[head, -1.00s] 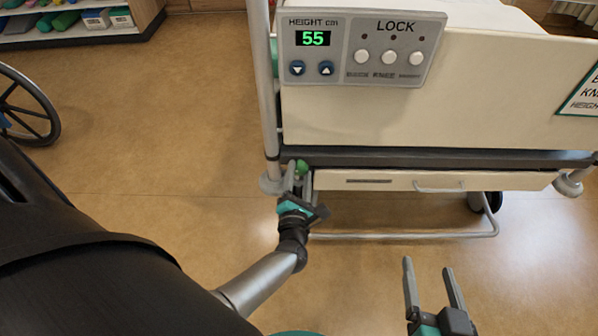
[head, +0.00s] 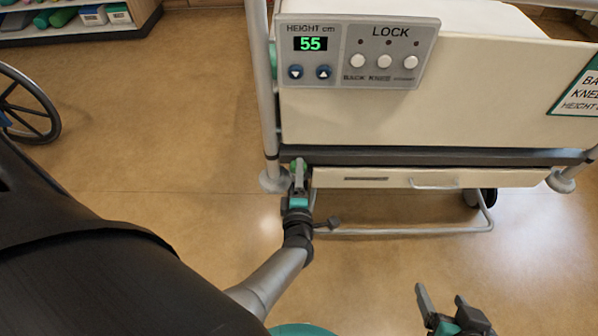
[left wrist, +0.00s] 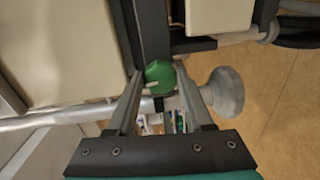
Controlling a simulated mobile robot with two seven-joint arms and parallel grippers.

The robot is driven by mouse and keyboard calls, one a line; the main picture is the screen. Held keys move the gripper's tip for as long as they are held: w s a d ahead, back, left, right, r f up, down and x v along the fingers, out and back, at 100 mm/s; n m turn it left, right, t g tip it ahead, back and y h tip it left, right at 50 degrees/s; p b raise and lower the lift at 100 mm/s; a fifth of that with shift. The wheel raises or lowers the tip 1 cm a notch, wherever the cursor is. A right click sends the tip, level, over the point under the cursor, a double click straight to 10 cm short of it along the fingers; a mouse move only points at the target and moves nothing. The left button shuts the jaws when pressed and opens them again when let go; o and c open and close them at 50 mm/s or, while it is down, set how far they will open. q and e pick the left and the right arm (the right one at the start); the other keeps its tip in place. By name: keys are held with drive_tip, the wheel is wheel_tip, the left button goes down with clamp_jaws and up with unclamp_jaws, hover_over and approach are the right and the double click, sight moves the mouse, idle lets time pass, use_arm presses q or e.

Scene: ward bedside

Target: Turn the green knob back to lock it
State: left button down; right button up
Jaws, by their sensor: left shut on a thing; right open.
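The green knob (head: 299,165) is at the lower left corner of the bed end, just under the dark frame rail. In the left wrist view the green knob (left wrist: 159,76) sits between the tips of my left gripper (left wrist: 157,84). In the head view my left gripper (head: 299,178) reaches up to it from below, shut on the knob. Its fingers partly cover the knob in the head view. My right gripper (head: 440,296) is open and empty over the floor at the lower right.
The control panel (head: 357,52) on the bed end reads 55 and has several buttons. A drawer (head: 385,178) and a low tube rail (head: 410,230) lie right of the knob. A grey round bumper (left wrist: 224,90) is close beside my left gripper. A wheelchair wheel (head: 25,105) stands at far left.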

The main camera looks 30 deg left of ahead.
use_arm(q)
drive_tip(key=shift+m, duration=0.5)
use_arm(e)
drive_tip(key=shift+s+d, duration=0.15)
drive_tip(key=shift+d, duration=0.05)
drive_tip(key=shift+s+d, duration=0.1)
use_arm(q)
drive_tip(key=shift+c, duration=1.5)
unclamp_jaws()
drive_tip(key=shift+s, duration=0.1)
